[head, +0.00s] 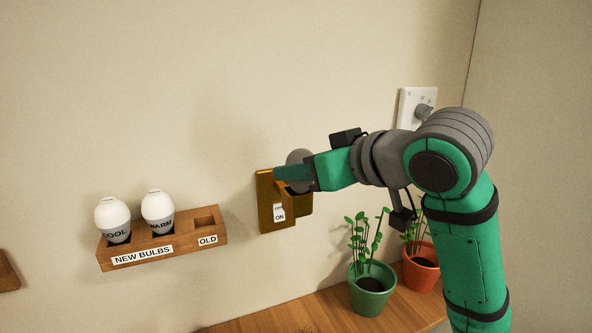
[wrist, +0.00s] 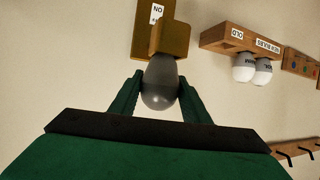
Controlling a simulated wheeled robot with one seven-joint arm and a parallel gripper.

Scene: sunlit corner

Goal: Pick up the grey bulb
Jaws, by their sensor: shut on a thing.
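The grey bulb (wrist: 160,86) sits at the brass wall fixture (wrist: 178,38), its narrow end towards the fixture. In the head view the bulb (head: 299,157) shows only partly, behind my gripper. My gripper (wrist: 158,84) has one finger on each side of the bulb and is shut on it. In the head view my gripper (head: 290,173) reaches in from the right in front of the fixture (head: 265,205). Whether the bulb's base is still seated in the fixture is hidden.
A wooden rack (head: 165,251) on the left holds two white bulbs, COOL (head: 113,220) and WARM (head: 158,212); its OLD slot (head: 205,222) is empty. A green pot (head: 370,288) and an orange pot (head: 421,267) with plants stand below my arm. A wall socket (head: 408,105) is behind it.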

